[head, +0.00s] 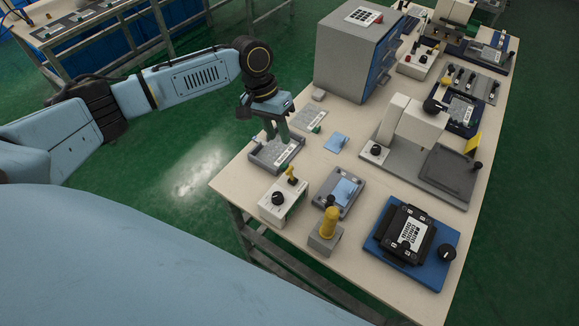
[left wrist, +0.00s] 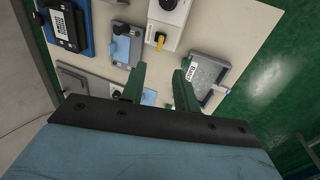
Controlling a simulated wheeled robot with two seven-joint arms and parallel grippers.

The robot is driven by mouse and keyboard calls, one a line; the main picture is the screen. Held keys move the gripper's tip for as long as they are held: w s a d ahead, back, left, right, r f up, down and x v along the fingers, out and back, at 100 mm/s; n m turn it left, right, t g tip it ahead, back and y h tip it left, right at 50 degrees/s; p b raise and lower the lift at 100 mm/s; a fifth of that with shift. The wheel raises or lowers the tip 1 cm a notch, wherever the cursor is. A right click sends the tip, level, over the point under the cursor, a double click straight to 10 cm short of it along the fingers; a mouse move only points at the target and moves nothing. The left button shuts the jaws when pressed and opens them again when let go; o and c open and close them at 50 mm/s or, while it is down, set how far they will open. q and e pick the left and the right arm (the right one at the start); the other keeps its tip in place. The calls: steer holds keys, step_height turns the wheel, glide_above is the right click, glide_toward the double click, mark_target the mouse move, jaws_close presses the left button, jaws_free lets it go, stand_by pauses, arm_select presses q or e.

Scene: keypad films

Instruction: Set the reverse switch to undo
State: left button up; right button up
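A white control box (head: 278,206) stands at the table's near left edge, with a black knob (head: 278,198) and a yellow-tipped toggle (head: 291,175). It also shows at the top of the left wrist view (left wrist: 170,14), with its yellow toggle (left wrist: 160,41). Its lettering is too small to read, so I cannot tell whether it is the reverse switch or how it is set. My left gripper (head: 277,131) points down over the grey tray (head: 264,166), beyond the box. Its green fingers (left wrist: 158,88) are apart with nothing between them. My right gripper is out of view.
A yellow-handled stamp (head: 328,226) and a grey fixture with a light blue pad (head: 345,189) stand near the box. A blue-based press (head: 436,265) is at right. A large grey cabinet (head: 345,62) stands behind. Another white knob box (head: 415,64) is farther back.

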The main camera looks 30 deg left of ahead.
mark_target(289, 168)
arm_select(q)
steer(key=x, duration=1.3)
jaws_close()
